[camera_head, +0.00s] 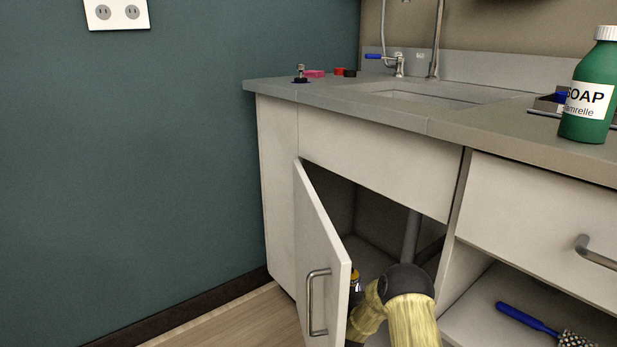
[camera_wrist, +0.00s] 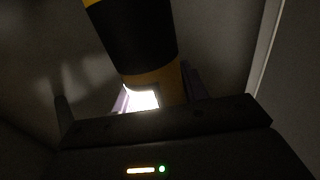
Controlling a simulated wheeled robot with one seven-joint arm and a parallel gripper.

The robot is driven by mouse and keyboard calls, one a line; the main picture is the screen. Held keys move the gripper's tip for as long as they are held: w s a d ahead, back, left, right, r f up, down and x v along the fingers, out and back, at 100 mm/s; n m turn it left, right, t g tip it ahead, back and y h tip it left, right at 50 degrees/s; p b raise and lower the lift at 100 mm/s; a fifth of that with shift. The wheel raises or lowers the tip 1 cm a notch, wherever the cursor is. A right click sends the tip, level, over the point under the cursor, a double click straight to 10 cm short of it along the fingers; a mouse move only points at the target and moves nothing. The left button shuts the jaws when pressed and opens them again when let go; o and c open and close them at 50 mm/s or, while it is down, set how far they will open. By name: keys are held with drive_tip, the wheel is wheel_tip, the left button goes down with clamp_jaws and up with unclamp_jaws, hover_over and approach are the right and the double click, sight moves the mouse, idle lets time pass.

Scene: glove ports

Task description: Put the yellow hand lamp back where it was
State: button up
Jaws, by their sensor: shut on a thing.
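The yellow hand lamp (camera_wrist: 155,75) has a wide black band and a bright lit patch near its lower end, in the wrist view. My gripper (camera_wrist: 155,98) is shut on it, with a purple-grey finger on each side of the lower end. In the head view only a small yellow and black part of the lamp (camera_head: 355,277) shows past the edge of the open cabinet door (camera_head: 322,250). My yellow-sleeved arm reaches into the cabinet under the sink. The lamp's upper end is cut off in the wrist view, and I cannot tell whether it touches anything.
The cabinet inside is dark, with a grey drain pipe (camera_head: 411,236) at the back. The open door stands close on the left. An open shelf to the right holds a blue-handled brush (camera_head: 527,318). A green soap bottle (camera_head: 587,90) stands on the counter (camera_head: 450,118).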

drive_tip(key=s+r+n+y+p, duration=0.1)
drive_tip(key=s+r+y+p, duration=0.1)
drive_tip(key=s+r+p, duration=1.2)
drive_tip(key=s+p, duration=0.3)
drive_tip(key=p, duration=0.5)
drive_tip(key=shift+s+a+n+y, duration=0.15)
drive_tip(key=shift+s+n+y, duration=0.15)
drive_tip(key=shift+s+y, duration=0.1)
drive_tip(key=shift+w, duration=0.1)
